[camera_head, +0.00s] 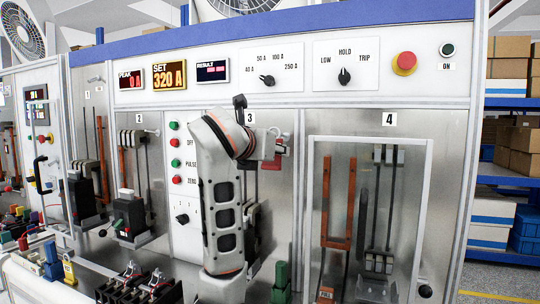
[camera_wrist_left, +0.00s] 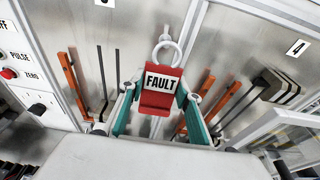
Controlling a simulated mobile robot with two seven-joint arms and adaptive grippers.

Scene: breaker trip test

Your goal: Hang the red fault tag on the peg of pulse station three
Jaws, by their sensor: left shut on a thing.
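The red fault tag (camera_wrist_left: 157,101) carries a white FAULT label and a white ring (camera_wrist_left: 167,52) at its top. My left gripper (camera_wrist_left: 157,90) is shut on the tag, with a teal finger at each side. In the head view the left gripper (camera_head: 279,150) is raised in front of station three's panel, just below its number 3 label, and a red part of the tag (camera_head: 272,162) shows. A small pale peg (camera_wrist_left: 167,33) shows just above the ring. I cannot tell whether the ring is around it or in front of it. My right gripper is not in view.
Station four's clear-fronted, white-framed door (camera_head: 425,190) stands right of station three. Orange bars (camera_wrist_left: 231,96) and dark rods line the panels behind the gripper. The pulse station controls (camera_head: 176,162) are to the left.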

